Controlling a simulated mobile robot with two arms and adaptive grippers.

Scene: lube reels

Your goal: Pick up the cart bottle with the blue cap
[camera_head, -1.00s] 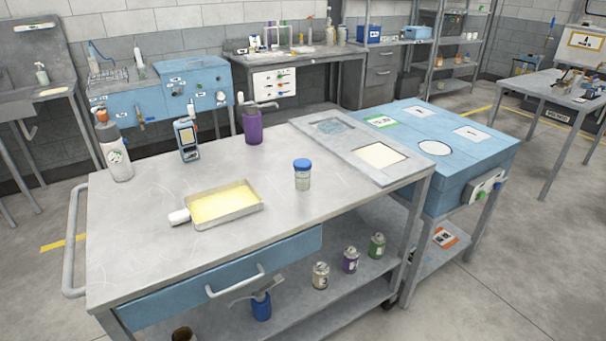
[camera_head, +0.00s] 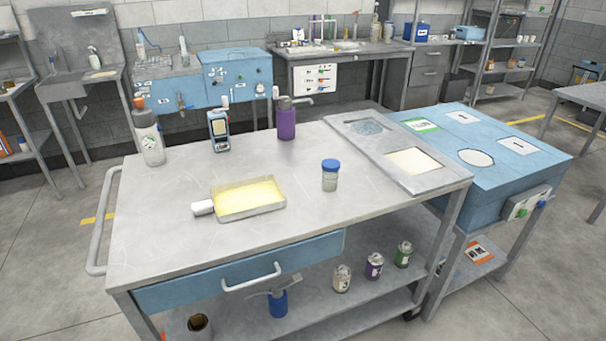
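The small clear bottle with the blue cap (camera_head: 330,175) stands upright on the grey metal cart top (camera_head: 300,215), right of the middle. Nothing touches it. A yellow-filled tray (camera_head: 248,198) with a white handle lies to its left. A purple bottle (camera_head: 286,120) stands behind it. Neither of my grippers shows in the head view.
A white bottle with an orange top (camera_head: 148,135) and a handheld meter (camera_head: 219,131) stand at the cart's back left. A grey panel (camera_head: 372,136) lies at its right end, beside a blue box table (camera_head: 500,165). Several small cans stand on the lower shelf (camera_head: 330,312).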

